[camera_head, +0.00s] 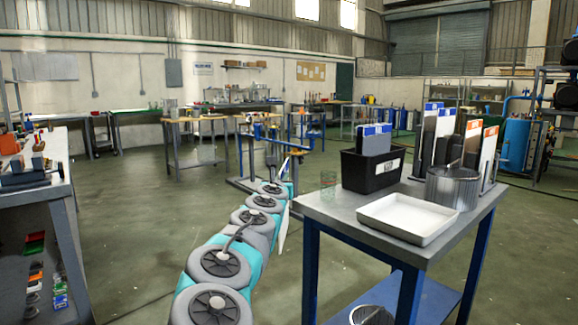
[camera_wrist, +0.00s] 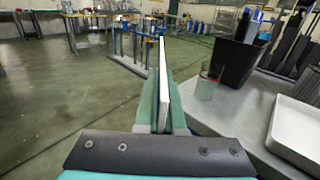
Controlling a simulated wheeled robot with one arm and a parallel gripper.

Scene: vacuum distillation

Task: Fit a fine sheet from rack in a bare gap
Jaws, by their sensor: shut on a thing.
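My gripper (camera_wrist: 162,112) is shut on a thin white sheet (camera_wrist: 163,80), seen almost edge-on and pointing forward from the green fingers in the wrist view. The sheet's label and grade cannot be read. On the table at right, upright sheets with blue tops (camera_head: 432,135) and sheets with orange tops (camera_head: 473,135) stand in a row. More blue-topped sheets (camera_head: 373,140) stand in a black bin (camera_head: 370,174). My gripper is left of this table, apart from the row and the bin. A bare gap is not clear to me in either view.
The table (camera_head: 330,205) also carries a white tray (camera_head: 408,217), a grey ribbed cylinder (camera_head: 453,188) and a small clear cup (camera_wrist: 206,84). A blue-post stand (camera_wrist: 122,40) is ahead. A workbench (camera_head: 45,165) is at left; open floor (camera_head: 130,230) lies between.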

